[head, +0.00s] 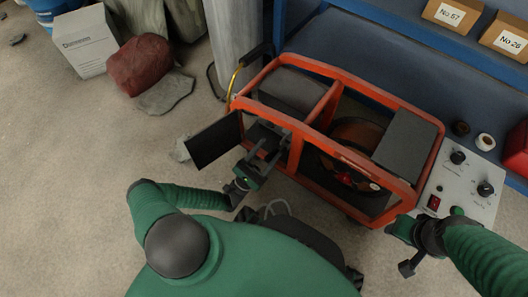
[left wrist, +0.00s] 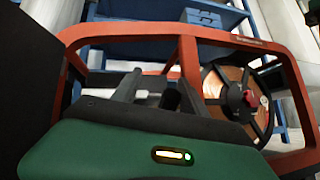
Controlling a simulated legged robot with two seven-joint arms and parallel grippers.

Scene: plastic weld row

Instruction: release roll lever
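The orange-framed welding machine (head: 345,158) stands on the floor, its dark side door (head: 213,142) swung open to the left. My left gripper (head: 262,143) reaches into the opening beside the door. In the left wrist view its two fingers (left wrist: 158,88) are apart, with a small black part (left wrist: 170,98) between them, nearer the right finger. This may be the roll lever; I cannot tell whether a finger touches it. The wire spool (left wrist: 236,100) with a red hub sits to the right. My right gripper (head: 405,250) is low at the machine's right; its fingers are unclear.
A grey control panel (head: 459,187) with black knobs and a red switch lies at right. Blue shelving (head: 400,62) with labelled boxes stands behind. The left floor is mostly clear.

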